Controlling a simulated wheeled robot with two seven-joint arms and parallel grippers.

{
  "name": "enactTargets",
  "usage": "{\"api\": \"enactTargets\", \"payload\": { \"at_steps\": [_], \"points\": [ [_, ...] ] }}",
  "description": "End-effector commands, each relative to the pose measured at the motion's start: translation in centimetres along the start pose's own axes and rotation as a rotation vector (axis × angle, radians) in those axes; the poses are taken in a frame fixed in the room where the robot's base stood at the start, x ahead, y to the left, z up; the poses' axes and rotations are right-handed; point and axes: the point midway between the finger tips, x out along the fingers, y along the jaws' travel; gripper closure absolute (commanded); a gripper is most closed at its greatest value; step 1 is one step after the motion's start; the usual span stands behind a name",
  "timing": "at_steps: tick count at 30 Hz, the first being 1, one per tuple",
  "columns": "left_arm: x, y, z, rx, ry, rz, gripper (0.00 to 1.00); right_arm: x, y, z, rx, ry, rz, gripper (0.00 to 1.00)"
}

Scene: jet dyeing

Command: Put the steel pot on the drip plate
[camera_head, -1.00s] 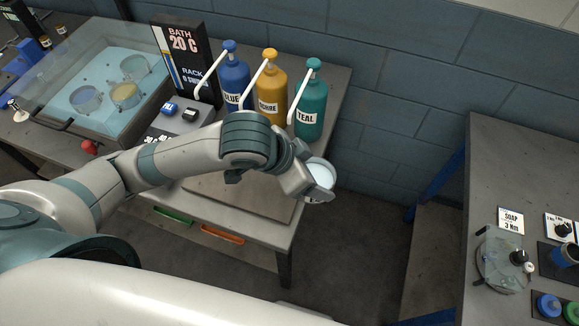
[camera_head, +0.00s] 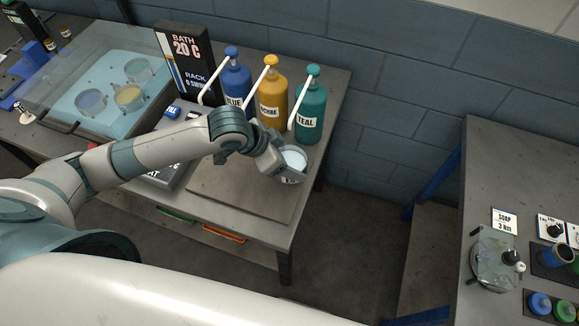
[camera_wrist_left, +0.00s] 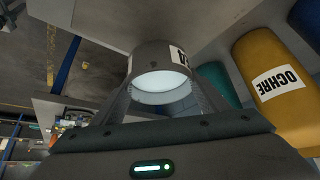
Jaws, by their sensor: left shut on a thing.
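My left gripper (camera_head: 280,163) is shut on the steel pot (camera_head: 293,159), a small grey cup with a pale, whitish inside. The pot is above the right part of the table, in front of the teal bottle; whether it touches anything below is hard to tell. In the left wrist view the pot (camera_wrist_left: 158,57) sits between the two fingers, with a white label on its wall. A flat grey-brown plate (camera_head: 240,197), which looks like the drip plate, lies on the table below and left of the pot, partly hidden by my arm. My right gripper is not in view.
Blue (camera_head: 236,78), ochre (camera_head: 271,92) and teal (camera_head: 311,108) pump bottles stand behind the pot, their white spouts reaching forward. A water bath (camera_head: 118,100) with several cups is at the left. Another table (camera_head: 480,170) stands right, across a gap.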

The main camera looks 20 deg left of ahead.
Motion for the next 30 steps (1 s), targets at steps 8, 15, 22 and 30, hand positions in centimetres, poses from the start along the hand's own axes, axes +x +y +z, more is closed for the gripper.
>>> {"api": "enactTargets", "payload": {
  "at_steps": [8,15,22,30],
  "points": [
    [1.3,0.1,0.9,-0.003,-0.002,0.001,0.70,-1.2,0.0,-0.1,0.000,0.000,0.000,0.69],
    [3.2,0.0,2.0,-0.001,0.002,0.000,0.70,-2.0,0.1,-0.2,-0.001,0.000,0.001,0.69],
    [3.3,0.0,2.0,0.000,0.003,-0.001,0.70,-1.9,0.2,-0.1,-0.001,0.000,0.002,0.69],
    [3.5,0.0,2.3,0.000,0.000,0.000,0.14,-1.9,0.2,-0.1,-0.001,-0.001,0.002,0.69]
  ]
}}
